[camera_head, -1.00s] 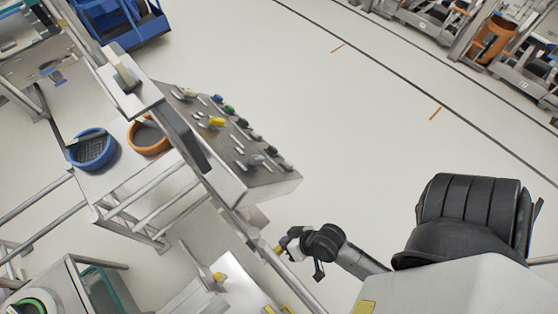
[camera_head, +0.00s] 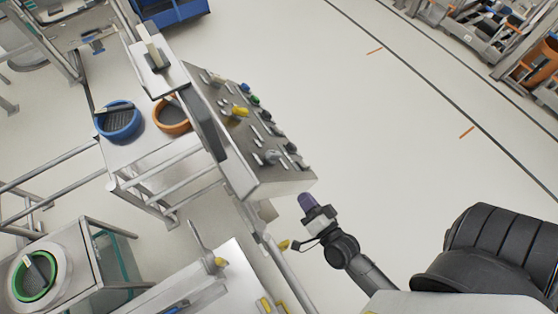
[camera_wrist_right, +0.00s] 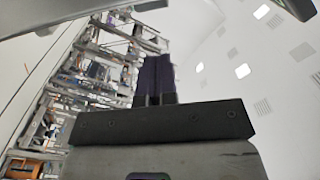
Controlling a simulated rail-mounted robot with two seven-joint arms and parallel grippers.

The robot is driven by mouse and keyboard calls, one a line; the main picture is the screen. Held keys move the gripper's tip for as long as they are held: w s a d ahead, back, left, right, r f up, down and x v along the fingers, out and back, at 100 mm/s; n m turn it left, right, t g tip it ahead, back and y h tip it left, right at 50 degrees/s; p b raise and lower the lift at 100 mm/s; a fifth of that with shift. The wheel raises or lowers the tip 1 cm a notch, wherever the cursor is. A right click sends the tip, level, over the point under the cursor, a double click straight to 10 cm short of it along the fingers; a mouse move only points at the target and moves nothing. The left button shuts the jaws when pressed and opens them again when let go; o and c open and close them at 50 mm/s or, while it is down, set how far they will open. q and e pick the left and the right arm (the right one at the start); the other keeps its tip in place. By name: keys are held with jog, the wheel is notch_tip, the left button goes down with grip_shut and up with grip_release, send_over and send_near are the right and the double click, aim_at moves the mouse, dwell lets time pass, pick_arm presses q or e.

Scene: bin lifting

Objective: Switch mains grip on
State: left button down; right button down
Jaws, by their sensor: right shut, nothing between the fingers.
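A grey control panel (camera_head: 285,186) with several knobs and levers shows in the head view, left of centre. A yellow handle (camera_head: 240,111) stands out among its controls. I cannot tell which control is the mains grip. My right gripper (camera_head: 305,201) is just below the panel's lower right end, with its purple fingers pointing up toward it. It appears apart from the panel. In the right wrist view its fingers (camera_wrist_right: 154,78) are together, with nothing between them. The panel is not recognisable there. My left gripper is not in view.
A blue round bin (camera_head: 118,121) and an orange one (camera_head: 172,118) stand left of the panel. A green-rimmed bin (camera_head: 35,278) is at the lower left. Metal rails and a white table (camera_head: 215,280) lie below. Open floor (camera_head: 400,130) is to the right.

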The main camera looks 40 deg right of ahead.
dwell(0.3)
jog(key=shift+w, duration=0.15)
jog(key=p, duration=0.3)
send_near(274, 156)
jog(key=x, duration=0.6)
jog(key=shift+w, duration=0.1)
jog(key=shift+w+d+p, duration=0.15)
jog(key=shift+w+p, duration=0.15)
jog(key=shift+w, duration=0.2)
jog(key=shift+w+f, duration=0.1)
jog(key=shift+w, duration=0.05)
